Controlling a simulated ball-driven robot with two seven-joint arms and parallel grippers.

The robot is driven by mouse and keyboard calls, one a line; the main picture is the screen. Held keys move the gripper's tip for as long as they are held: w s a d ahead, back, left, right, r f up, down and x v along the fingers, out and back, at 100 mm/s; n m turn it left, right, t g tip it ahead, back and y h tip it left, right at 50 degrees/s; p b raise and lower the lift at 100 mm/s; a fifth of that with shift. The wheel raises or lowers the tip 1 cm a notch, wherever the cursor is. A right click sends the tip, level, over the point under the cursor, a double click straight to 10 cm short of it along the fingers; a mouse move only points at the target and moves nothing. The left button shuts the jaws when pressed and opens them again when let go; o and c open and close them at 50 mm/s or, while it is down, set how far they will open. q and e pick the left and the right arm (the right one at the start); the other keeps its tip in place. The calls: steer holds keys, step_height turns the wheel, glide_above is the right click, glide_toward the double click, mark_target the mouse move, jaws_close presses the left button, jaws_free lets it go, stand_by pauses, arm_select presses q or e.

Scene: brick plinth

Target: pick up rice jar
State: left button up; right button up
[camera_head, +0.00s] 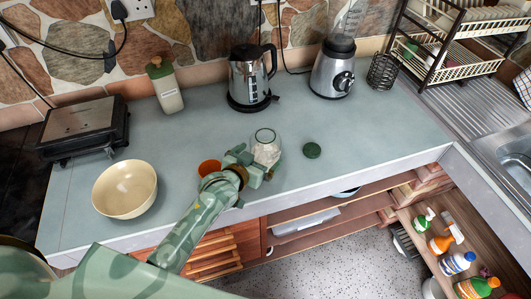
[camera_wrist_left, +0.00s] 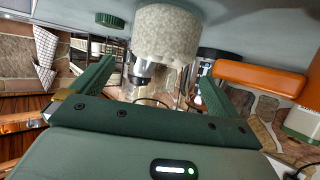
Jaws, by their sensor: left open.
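The rice jar (camera_head: 266,146) is a clear, open-topped glass jar with white rice in it, standing upright on the counter. In the left wrist view the jar (camera_wrist_left: 166,38) appears upside down, between and just beyond the finger tips. My left gripper (camera_head: 256,163) is open at the jar's near side, with its fingers pointing toward it. The wrist view shows a finger (camera_wrist_left: 155,72) on each side of the jar and does not show contact. The gripper hides the jar's lower near part in the head view. My right gripper is not in view.
A round green lid (camera_head: 312,150) lies right of the jar. A cream bowl (camera_head: 125,189) is further left. A kettle (camera_head: 250,77) and a blender (camera_head: 333,70) stand behind. The counter right of the lid is clear.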

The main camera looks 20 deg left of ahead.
arm_select(q)
steer(key=x, duration=0.2)
steer(key=shift+w+f, duration=0.15)
steer(key=shift+w, duration=0.15)
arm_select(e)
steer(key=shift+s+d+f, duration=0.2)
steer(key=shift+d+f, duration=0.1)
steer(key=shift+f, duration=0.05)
arm_select(q)
steer(key=shift+s, duration=0.1)
steer(key=shift+c, duration=0.3)
steer(key=c, duration=1.3)
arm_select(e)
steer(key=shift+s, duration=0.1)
arm_select(q)
steer(key=shift+r, duration=0.25)
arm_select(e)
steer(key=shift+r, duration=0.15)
